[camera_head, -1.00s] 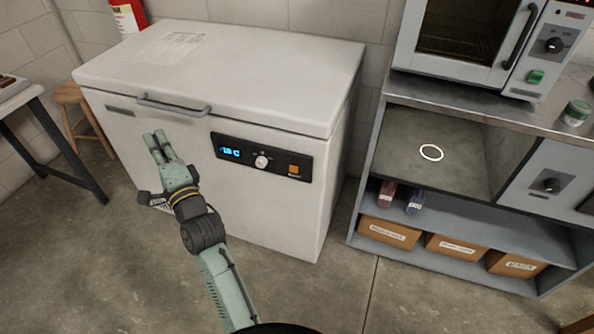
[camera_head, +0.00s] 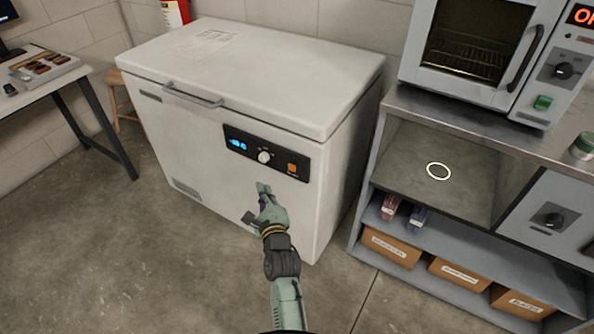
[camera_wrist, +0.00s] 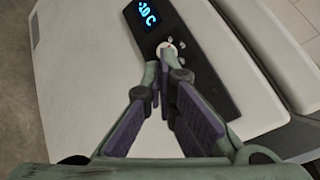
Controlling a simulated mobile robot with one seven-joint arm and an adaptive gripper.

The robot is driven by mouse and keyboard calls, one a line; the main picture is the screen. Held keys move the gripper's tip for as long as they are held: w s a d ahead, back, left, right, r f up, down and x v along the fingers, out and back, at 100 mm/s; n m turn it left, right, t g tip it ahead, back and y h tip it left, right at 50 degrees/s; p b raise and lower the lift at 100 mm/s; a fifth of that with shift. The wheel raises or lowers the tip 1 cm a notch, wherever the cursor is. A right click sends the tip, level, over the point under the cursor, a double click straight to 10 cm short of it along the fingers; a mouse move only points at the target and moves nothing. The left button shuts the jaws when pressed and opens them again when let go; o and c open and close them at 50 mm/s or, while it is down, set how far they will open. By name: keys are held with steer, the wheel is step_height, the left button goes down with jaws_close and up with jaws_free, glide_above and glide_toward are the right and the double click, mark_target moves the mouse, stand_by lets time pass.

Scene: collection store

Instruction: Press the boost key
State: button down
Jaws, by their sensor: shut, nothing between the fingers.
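The boost key looks to be the orange square key (camera_head: 292,168) at the right end of the black control panel (camera_head: 240,133) on the chest freezer's front. A blue-lit display (camera_head: 237,144) and a round white knob (camera_head: 264,157) sit left of it. My gripper (camera_head: 263,188) is shut and empty, below the panel and lower left of the orange key, apart from it in the head view. In the wrist view the fingertips (camera_wrist: 165,62) overlap the knob area, and the display (camera_wrist: 147,13) shows above them. The orange key is not visible in the wrist view.
The white chest freezer (camera_head: 230,75) has a lid handle (camera_head: 193,97) on its front. A grey shelf unit (camera_head: 366,190) with an oven (camera_head: 465,60) on top stands at the right. A table (camera_head: 75,82) stands at the left. The floor before the freezer is clear.

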mark_target(292, 168)
steer(key=shift+s+d+f, duration=0.25)
steer(key=shift+d+f, duration=0.2)
steer(key=shift+d, duration=0.05)
steer(key=w+d+b, duration=0.5)
steer(key=w+b, duration=0.2)
stand_by(0.4)
steer(key=shift+w+d, duration=0.15)
steer(key=shift+w, duration=0.05)
stand_by(1.1)
steer(key=shift+w+d, duration=0.15)
steer(key=shift+w, duration=0.1)
